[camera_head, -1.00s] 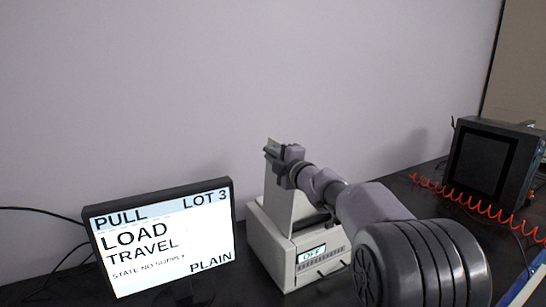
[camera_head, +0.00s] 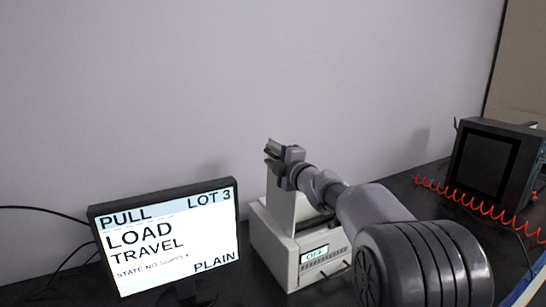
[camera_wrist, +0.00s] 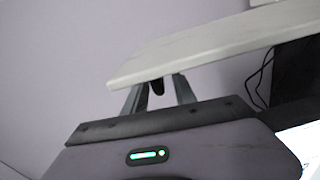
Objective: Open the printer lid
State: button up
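The printer (camera_head: 272,243) is a white box with a small OFF display, standing on the dark bench. Its lid (camera_head: 283,209) is a white panel standing steeply raised from the body. My gripper (camera_head: 269,150) is at the lid's upper end, and my arm hides part of the lid and printer. In the wrist view the lid (camera_wrist: 215,42) crosses in front of the gripper fingers (camera_wrist: 158,85), covering their tips. The fingers are spread with a gap between them. A small dark piece shows in that gap. I cannot tell whether the fingers touch the lid.
A monitor (camera_head: 165,240) reading LOAD TRAVEL stands left of the printer. A dark boxy device (camera_head: 490,165) stands at the right, with a coiled red cable (camera_head: 460,202) before it. A plain wall (camera_head: 250,70) rises behind. Black cables lie at the left.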

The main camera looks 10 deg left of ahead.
jog(key=p+v, duration=0.1)
jog(key=v, duration=1.6)
jog(key=shift+d, duration=0.2)
jog(key=shift+s, duration=0.15)
jog(key=s+d+f+m+g+h, duration=0.2)
jog(key=s+d+m+h, duration=0.95)
jog(key=m, duration=0.55)
jog(key=s+a+f+m+g+y, duration=0.1)
jog(key=s+f+m+g, duration=0.2)
jog(key=s, duration=0.9)
jog(key=s+a+f+m+g+y, duration=0.1)
jog(key=s+f+m+g+y, duration=0.1)
jog(key=s+f+m+g, duration=0.2)
jog(key=s+f+m, duration=0.3)
jog(key=s+f, duration=0.1)
jog(key=s, duration=0.4)
jog(key=shift+s+a+m, duration=0.3)
jog(key=shift+s+m, duration=0.1)
jog(key=shift+f+y, duration=0.15)
jog(key=shift+y, duration=0.1)
